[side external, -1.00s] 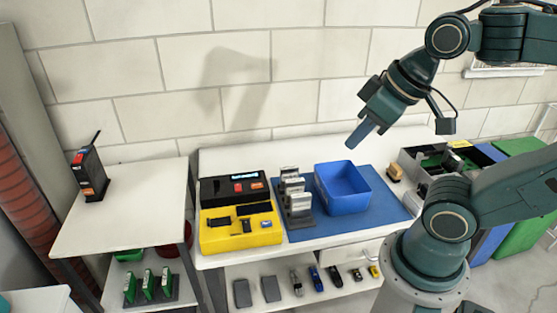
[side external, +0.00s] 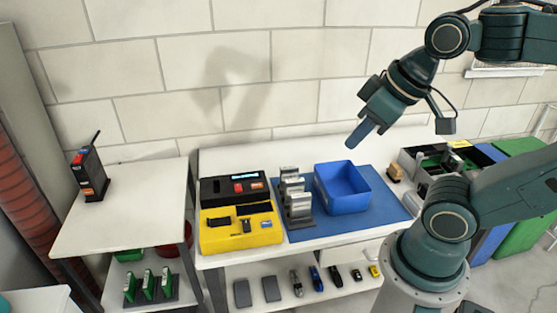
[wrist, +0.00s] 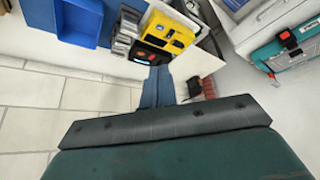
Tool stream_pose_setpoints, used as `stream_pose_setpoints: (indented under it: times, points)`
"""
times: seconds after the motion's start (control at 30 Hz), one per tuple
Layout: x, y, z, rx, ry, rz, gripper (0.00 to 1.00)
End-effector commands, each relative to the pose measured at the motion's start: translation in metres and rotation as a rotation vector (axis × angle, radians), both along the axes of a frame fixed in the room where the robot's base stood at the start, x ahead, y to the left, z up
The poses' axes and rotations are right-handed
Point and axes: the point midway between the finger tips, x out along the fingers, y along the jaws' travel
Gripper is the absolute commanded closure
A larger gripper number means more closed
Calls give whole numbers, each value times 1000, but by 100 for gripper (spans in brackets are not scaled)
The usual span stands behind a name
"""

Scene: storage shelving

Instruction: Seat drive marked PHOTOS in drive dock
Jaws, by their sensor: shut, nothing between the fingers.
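Several silver-grey drives (side external: 299,203) stand upright in a dark rack on the blue mat. They also show in the wrist view (wrist: 124,38). No marking is legible, so I cannot tell which one reads PHOTOS. A black unit (side external: 214,187) with a lit display and red buttons stands behind a yellow tray. I cannot tell for sure whether it is the drive dock. My gripper (side external: 356,141) is shut and empty, in the air above and behind the blue bin, to the right of the drives.
An open blue bin (side external: 343,203) stands right of the drive rack. The yellow tray (side external: 212,240) holds small dark parts. A left side table (side external: 125,220) carries a black device with an antenna (side external: 90,173). Small items and green boards in a rack (side external: 150,288) lie on lower shelves.

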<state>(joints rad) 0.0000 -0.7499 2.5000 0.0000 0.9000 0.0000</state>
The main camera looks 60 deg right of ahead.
Motion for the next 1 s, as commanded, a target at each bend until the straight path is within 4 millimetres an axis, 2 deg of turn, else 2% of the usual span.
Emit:
stream_pose_setpoints:
  times: [0.17,0.4,0.77,1.0]
  points:
    - [0,0,0,0,0,0,100]
    - [0,0,0,0,0,0,58]
    - [2,-1,-1,-4,4,6,58]
    - [17,-6,-8,-39,39,66,58]
